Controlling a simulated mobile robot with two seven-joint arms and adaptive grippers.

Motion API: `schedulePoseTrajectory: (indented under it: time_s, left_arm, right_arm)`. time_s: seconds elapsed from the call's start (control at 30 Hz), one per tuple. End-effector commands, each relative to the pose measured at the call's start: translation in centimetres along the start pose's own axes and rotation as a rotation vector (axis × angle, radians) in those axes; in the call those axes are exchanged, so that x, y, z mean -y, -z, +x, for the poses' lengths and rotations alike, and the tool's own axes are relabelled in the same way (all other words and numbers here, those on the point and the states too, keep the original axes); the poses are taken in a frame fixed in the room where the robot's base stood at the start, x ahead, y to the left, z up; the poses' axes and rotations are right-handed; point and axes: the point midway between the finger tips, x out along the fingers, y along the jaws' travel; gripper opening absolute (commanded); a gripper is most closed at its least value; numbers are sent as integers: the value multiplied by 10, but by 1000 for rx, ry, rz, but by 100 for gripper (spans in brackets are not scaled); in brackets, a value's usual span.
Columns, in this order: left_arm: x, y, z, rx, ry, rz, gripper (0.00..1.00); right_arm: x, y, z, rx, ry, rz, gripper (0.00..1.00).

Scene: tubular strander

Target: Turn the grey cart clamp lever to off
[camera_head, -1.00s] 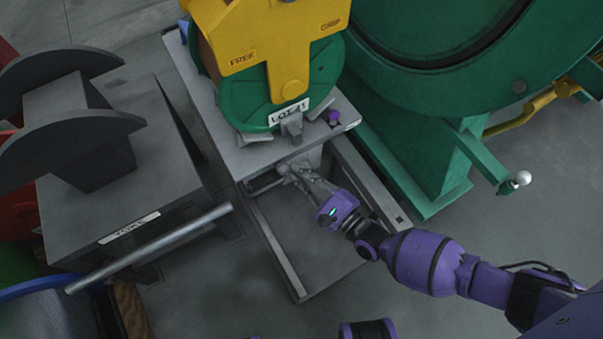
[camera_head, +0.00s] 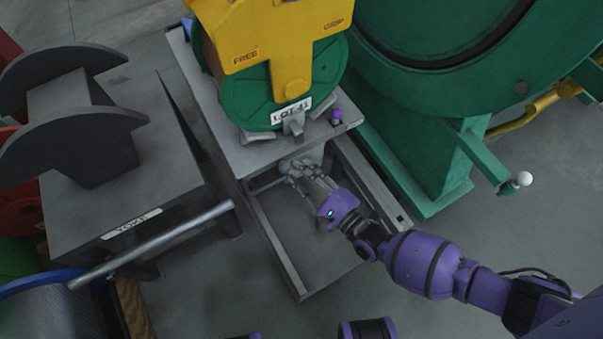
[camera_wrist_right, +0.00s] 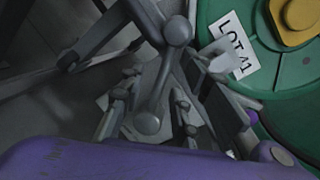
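The grey cart (camera_head: 222,128) carries a green reel and has an open lower frame at its front. My right gripper (camera_head: 289,168) is low at the cart's front, just below its top plate. In the right wrist view a grey bar with rounded ends (camera_wrist_right: 163,78), which looks like the clamp lever, lies between the finger linkages of my right gripper (camera_wrist_right: 150,98). The fingers look spread to either side of it; contact cannot be made out. In the head view the gripper hides most of the lever, so its setting cannot be read. My left gripper is not in view.
The green reel (camera_head: 250,108) bears a LOT 41 label, under a yellow bracket (camera_head: 285,45) marked FREE and GRIP. A grey stand marked YOKE (camera_head: 150,180) with a bar is at left. A large green machine (camera_head: 430,150) stands close on the right. Bare floor shows below.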

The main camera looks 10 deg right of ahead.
Motion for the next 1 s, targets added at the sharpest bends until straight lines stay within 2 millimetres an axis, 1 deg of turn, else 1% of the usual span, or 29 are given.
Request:
schedulePoseTrajectory:
  time_s: [0.13, 0.23, 0.5, 0.6, 0.7, 0.83, 1.0]
  left_arm:
    - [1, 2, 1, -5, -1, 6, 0]
    - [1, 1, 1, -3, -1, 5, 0]
    - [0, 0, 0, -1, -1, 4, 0]
    - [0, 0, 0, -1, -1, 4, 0]
    - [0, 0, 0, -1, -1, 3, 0]
    - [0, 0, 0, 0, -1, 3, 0]
    - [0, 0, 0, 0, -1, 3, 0]
  right_arm:
    - [-2, 0, -6, 0, -4, 1, 28]
    - [-2, 0, -19, -1, -5, 0, 28]
    - [-1, 0, -77, -2, -3, 1, 28]
    - [-1, 1, -95, -3, -3, 0, 28]
    - [0, 0, -108, -1, -1, 0, 28]
    - [0, 0, -118, 0, 0, 0, 28]
    - [0, 0, -121, 0, 1, 0, 28]
